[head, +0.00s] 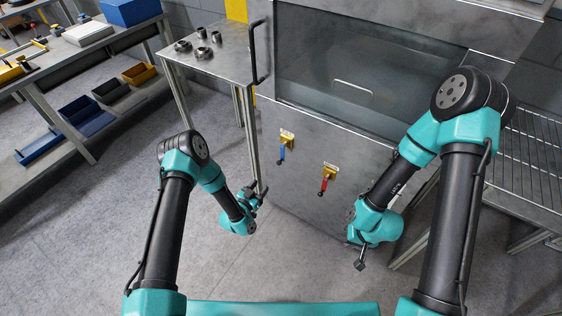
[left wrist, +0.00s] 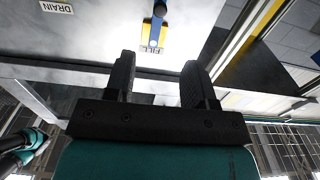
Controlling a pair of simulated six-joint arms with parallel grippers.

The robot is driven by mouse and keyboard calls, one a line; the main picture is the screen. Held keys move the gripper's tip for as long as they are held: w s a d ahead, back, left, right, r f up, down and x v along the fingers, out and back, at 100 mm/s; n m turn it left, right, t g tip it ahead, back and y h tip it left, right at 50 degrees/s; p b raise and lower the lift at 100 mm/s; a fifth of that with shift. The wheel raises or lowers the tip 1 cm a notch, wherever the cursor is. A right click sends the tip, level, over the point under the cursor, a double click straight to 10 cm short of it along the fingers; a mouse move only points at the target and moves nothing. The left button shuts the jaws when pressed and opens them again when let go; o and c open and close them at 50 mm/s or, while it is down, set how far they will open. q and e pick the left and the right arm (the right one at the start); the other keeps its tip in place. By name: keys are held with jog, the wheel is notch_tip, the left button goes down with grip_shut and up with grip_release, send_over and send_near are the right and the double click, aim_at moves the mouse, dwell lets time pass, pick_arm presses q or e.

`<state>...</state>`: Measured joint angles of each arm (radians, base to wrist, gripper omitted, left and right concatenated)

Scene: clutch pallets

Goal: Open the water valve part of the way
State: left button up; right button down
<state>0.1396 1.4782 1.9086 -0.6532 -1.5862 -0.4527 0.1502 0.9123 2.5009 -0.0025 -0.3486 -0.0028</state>
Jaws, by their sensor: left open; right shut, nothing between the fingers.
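Two valves sit on the grey metal cabinet front (head: 300,200). One has a blue lever (head: 282,154) hanging down from a yellow-brass body; the other has a red lever (head: 324,184), also pointing down. In the left wrist view the blue lever (left wrist: 157,28) is beside a yellow-edged label (left wrist: 152,46) that seems to read FILL, and a DRAIN label (left wrist: 57,7) is at the top left. My left gripper (head: 258,192) is open and empty, below and left of the blue lever, apart from it. My right gripper (head: 360,264) is shut and empty, below and right of the red lever.
A side table (head: 225,55) with several metal parts stands left of the cabinet, its leg close to my left gripper. A wire rack (head: 535,150) is at the right. A workbench (head: 60,65) with bins is at the far left. The floor between is clear.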

aim_at(278, 164)
pick_arm(q)
jog(key=shift+w+d, duration=0.1)
jog(key=shift+w, duration=0.05)
jog(key=x, duration=1.7)
jog(key=shift+w, duration=0.1)
grip_shut()
